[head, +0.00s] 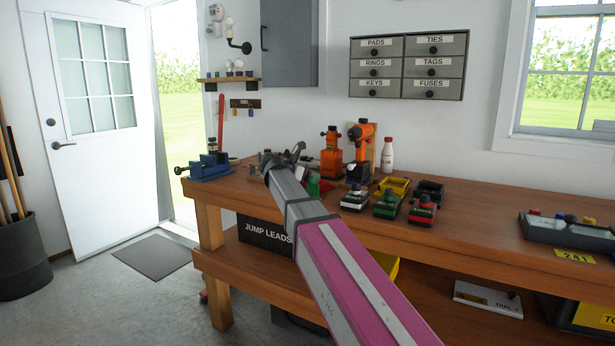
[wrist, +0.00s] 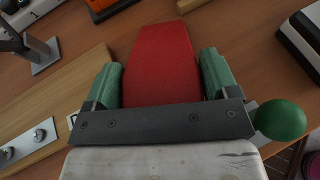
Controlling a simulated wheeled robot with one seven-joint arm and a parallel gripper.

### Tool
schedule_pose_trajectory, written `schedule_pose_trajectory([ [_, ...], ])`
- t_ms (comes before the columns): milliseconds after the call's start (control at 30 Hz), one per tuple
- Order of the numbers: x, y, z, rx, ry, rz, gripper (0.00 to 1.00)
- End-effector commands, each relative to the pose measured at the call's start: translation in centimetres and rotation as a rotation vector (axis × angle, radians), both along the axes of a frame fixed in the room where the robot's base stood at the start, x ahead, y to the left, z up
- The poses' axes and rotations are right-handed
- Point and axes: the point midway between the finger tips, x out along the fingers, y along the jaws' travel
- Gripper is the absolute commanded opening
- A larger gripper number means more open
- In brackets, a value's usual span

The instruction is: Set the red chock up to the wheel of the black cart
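The red chock (wrist: 160,65) is a red wedge-shaped block between my gripper's two green fingers (wrist: 162,82) in the wrist view. The fingers lie close along both its sides and look shut on it. Its near end is hidden behind the dark bar of my gripper. In the head view my gripper (head: 316,184) is low over the left part of the workbench, with a bit of red beside it. A small black tray-like thing (head: 428,188) stands on the bench to the right; I cannot tell if it is the black cart, and no wheel shows clearly.
On the workbench (head: 490,215) stand white (head: 355,198), green (head: 387,204) and red (head: 423,210) small units, a yellow tray (head: 394,186), orange tools (head: 331,155) and a blue vise (head: 208,167). A green ball (wrist: 280,118) is close right of my gripper. The bench's right-middle is clear.

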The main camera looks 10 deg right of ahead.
Motion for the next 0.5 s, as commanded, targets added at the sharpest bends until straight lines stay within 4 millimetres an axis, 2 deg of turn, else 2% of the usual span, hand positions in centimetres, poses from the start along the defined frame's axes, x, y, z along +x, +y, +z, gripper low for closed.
schedule_pose_trajectory([
  [67,0.0,0.0,0.0,0.0,0.0,0.0,1.0],
  [333,0.0,0.0,0.3,0.0,-0.001,0.0,1.0],
  [500,-1.0,1.6,1.1,0.001,-0.001,0.001,1.0],
])
